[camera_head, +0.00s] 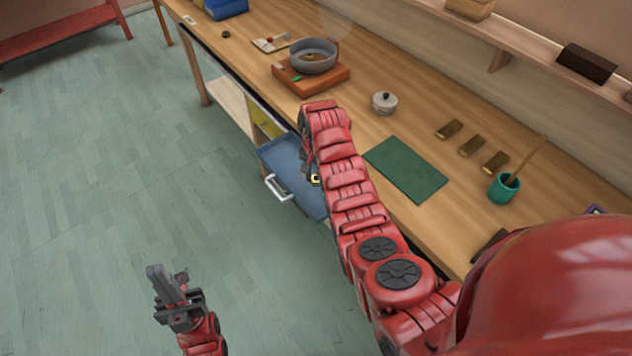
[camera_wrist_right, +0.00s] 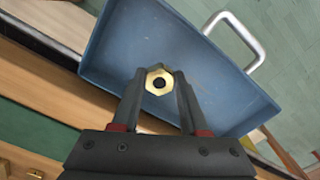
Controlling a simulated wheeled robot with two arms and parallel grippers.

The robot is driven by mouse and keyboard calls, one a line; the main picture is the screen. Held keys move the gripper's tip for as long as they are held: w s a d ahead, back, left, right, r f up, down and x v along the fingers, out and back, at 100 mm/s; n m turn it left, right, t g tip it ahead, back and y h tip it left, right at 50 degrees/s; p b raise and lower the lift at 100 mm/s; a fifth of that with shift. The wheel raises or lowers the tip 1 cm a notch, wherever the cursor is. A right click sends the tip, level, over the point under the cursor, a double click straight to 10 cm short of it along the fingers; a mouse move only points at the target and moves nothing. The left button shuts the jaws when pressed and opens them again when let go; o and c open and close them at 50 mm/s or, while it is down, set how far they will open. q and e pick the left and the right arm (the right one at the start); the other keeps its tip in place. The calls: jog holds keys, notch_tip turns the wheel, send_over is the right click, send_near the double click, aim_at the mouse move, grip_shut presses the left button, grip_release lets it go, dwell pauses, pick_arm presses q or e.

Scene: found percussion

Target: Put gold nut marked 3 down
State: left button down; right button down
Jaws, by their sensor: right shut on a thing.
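A gold hexagonal nut (camera_wrist_right: 158,82) with a dark hole is between the fingertips of my right gripper (camera_wrist_right: 160,88) in the right wrist view. The gripper is shut on it, over the open blue drawer (camera_wrist_right: 110,50). No number shows on the side of the nut that I see. In the head view the nut (camera_head: 315,179) is a small gold spot beside my right arm, above the drawer (camera_head: 279,158). I cannot tell how far it is from the drawer floor. My left gripper (camera_head: 168,284) hangs over the floor at the lower left; its fingers look close together.
The drawer has a white handle (camera_head: 279,189).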

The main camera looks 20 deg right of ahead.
aim_at(316, 179)
jog(key=shift+d+f+p, duration=0.1)
jog(key=shift+f+p, duration=0.2)
jog(key=shift+p, duration=0.05)
jog(key=shift+f+p, duration=0.45)
jog(key=shift+f, duration=1.05)
jog(key=shift+f, duration=0.1)
jog(key=shift+f, duration=0.15)
jog(key=shift+c, duration=2.1)
grip_release()
